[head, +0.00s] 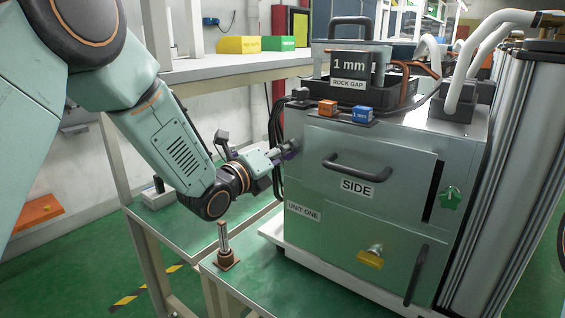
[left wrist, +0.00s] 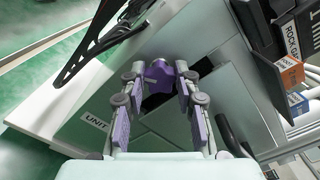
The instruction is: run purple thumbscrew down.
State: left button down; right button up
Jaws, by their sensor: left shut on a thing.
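The purple thumbscrew (left wrist: 158,78) shows in the left wrist view, between the fingertips of my left gripper (left wrist: 160,82). In the head view my left gripper (head: 284,152) reaches the left side of the grey machine (head: 310,220), and only a little purple shows there. The gripper is shut on the thumbscrew. The fingers hide part of the thumbscrew, and how far it is screwed in cannot be told. My right gripper is not in view.
Orange (head: 327,107) and blue (head: 362,115) blocks sit on top. A metal post (head: 225,245) stands on the green bench below my arm.

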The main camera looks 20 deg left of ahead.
pick_arm(q)
jog(key=m+b, duration=0.4)
jog(key=f+m+b, duration=0.1)
jog(key=m+b, duration=0.3)
jog(key=b, duration=0.1)
jog(key=shift+s+d+f, duration=0.15)
jog(key=shift+s+d, duration=0.05)
jog(key=m+b, duration=0.6)
jog(key=b, duration=0.8)
jog(key=shift+w+m, duration=0.1)
jog(key=shift+m, duration=0.2)
jog(key=m+b, duration=0.1)
jog(key=b, duration=0.2)
jog(key=shift+m+b, duration=0.3)
jog(key=shift+m, duration=0.1)
jog(key=shift+r, duration=0.25)
